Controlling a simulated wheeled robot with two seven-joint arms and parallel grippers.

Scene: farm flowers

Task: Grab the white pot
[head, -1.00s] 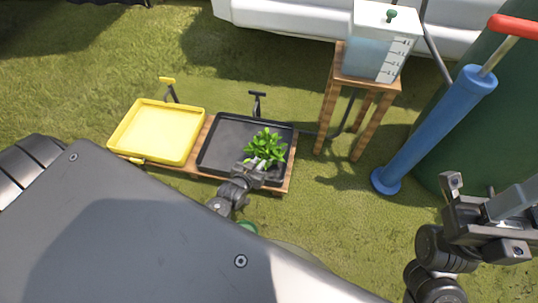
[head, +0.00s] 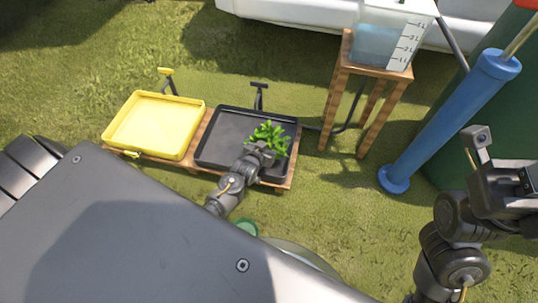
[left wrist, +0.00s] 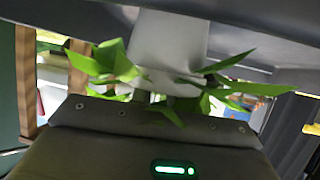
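A green leafy plant (head: 268,135) stands at the right side of the black tray (head: 225,137). My left gripper (head: 262,150) reaches in from the near side and overlaps the plant, hiding its lower part. The white pot is hidden in the head view. In the left wrist view a white pot-like surface (left wrist: 170,38) is straight ahead, close to the gripper, with green leaves (left wrist: 118,62) on both sides. The left fingertips are too hidden to tell whether they touch or grip it. My right gripper (head: 503,165) is empty and open at the right edge.
A yellow tray (head: 155,125) sits left of the black tray on a low wooden stand (head: 204,133). A wooden stool (head: 375,75) bears a water tank (head: 385,40). A blue pump (head: 450,120) leans at the right.

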